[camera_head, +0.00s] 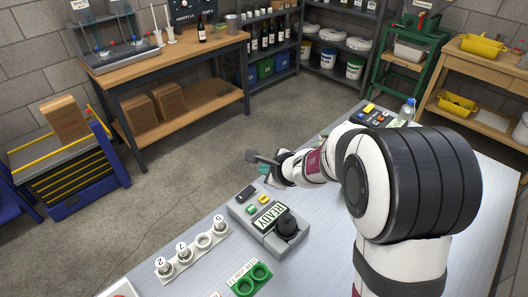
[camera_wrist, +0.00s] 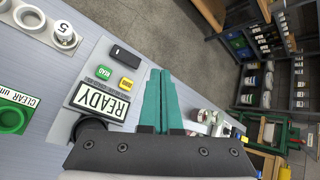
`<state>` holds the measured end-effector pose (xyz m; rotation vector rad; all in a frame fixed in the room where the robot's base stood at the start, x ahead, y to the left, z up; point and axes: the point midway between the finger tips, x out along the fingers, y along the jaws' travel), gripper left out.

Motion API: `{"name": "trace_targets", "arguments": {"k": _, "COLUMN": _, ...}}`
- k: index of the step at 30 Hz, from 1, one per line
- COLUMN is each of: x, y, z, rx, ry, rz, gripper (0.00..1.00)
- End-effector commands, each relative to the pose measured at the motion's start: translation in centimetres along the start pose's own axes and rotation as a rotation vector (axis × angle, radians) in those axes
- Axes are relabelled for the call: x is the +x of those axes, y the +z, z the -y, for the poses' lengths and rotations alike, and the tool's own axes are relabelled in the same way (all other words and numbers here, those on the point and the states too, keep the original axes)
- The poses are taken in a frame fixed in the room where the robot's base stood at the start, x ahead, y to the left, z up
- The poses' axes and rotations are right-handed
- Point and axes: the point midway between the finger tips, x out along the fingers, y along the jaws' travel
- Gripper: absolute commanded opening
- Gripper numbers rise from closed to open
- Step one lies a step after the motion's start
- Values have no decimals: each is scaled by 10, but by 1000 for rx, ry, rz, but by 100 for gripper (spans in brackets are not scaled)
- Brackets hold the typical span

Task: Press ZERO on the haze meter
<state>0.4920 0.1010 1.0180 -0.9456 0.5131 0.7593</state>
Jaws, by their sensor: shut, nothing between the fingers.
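The haze meter (camera_head: 252,234) is a grey box on the metal bench, with a display reading READY (camera_head: 269,216) and a round black part beside it. It has a green button (camera_wrist: 103,72), which seems to read READ, and a yellow button (camera_wrist: 127,84), whose lettering is too small to read surely. In the head view the yellow button (camera_head: 264,198) lies near the meter's far end. My gripper (camera_head: 262,164) is shut and empty, above and beyond that end. In the wrist view its teal fingers (camera_wrist: 161,75) are together, to the right of the yellow button and apart from it.
A white rack (camera_head: 182,262) with several numbered vial places and a green holder (camera_head: 242,285) stand by the meter. Another box with coloured buttons (camera_head: 372,115) and a clear bottle (camera_head: 407,110) stand at the bench's far end. Bare bench lies right of the meter.

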Motion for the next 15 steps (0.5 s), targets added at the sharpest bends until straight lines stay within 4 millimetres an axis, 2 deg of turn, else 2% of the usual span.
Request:
{"name": "trace_targets", "arguments": {"k": 3, "x": 8, "y": -8, "z": 1, "rx": 45, "ry": -6, "rz": -27, "gripper": 0}}
{"name": "trace_targets", "arguments": {"k": 15, "x": 11, "y": -11, "z": -2, "rx": 53, "ry": -6, "rz": -29, "gripper": 0}}
